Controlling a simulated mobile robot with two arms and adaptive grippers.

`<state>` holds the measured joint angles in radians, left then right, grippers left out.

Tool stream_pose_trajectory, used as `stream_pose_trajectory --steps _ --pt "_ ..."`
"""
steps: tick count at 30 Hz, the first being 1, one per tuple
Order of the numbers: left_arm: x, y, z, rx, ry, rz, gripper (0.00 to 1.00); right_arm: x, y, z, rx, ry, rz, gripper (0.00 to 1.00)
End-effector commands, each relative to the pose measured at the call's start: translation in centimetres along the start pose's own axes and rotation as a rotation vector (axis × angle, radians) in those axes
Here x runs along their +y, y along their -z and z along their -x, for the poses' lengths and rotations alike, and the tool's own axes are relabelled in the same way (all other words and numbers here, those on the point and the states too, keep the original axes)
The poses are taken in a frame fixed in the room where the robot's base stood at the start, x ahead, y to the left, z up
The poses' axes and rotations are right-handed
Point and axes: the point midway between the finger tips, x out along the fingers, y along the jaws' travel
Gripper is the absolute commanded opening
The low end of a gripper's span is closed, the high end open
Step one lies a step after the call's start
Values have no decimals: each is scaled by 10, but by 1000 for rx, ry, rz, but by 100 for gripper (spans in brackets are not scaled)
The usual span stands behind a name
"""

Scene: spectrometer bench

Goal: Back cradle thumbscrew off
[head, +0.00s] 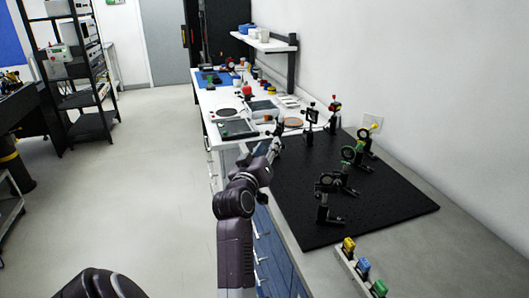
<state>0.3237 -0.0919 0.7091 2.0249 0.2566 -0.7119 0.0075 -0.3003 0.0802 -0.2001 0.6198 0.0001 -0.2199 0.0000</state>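A rack with yellow, blue and green blocks (363,266) lies at the bench's front. A white table (210,132) behind holds trays and small parts. A wall shelf (268,42) hangs above it. A black shelving unit (90,122) stands left. The floor between is clear.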

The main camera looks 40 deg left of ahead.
Motion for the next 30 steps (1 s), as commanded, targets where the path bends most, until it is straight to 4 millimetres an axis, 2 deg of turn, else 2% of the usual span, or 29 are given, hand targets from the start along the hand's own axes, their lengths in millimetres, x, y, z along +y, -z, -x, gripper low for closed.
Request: stream_pose_trajectory --steps 3,9,30 --pt "0 -1 18 -2 0 0 29 0 0 0 0 0 0 40" --pt "0 0 32 0 -1 0 29 0 0 0 1 0 0 40" --pt "0 0 32 0 0 0 29 -1 2 0 2 1 -1 40"
